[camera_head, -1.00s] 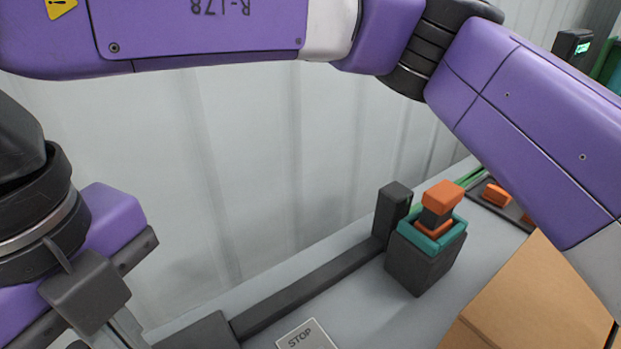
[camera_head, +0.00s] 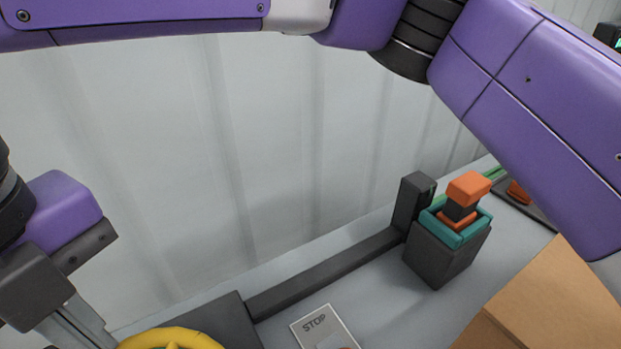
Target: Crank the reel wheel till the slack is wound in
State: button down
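The rest of the wheel is cut off. My gripper (camera_head: 75,328) is at the lower left, just left of the wheel, with its grey fingers pointing down. The fingertips run out of the picture, so I cannot see whether they are open or touch the wheel.
A STOP plate (camera_head: 322,327) lies right of the wheel. A dark bar (camera_head: 325,274) runs to a dark post (camera_head: 411,203). Beside it stands a dark block (camera_head: 440,257) with a teal rim and orange-topped piece. A cardboard box (camera_head: 550,305) fills the lower right.

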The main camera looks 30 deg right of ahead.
jog(key=shift+s+a+b, duration=0.2)
jog(key=shift+s+a, duration=0.25)
jog(key=shift+a, duration=0.35)
jog(key=shift+s+a+b, duration=0.15)
jog(key=shift+s+a, duration=0.3)
jog(key=shift+a, duration=0.35)
jog(key=shift+s+a+b, duration=0.25)
jog(key=shift+s+a, duration=0.2)
jog(key=shift+s, duration=0.35)
jog(key=shift+s+a+b, duration=0.25)
jog(key=shift+s+a, duration=0.15)
jog(key=shift+s, duration=0.35)
jog(key=shift+s, duration=0.1)
jog(key=shift+s+b, duration=0.6)
jog(key=shift+s, duration=1.15)
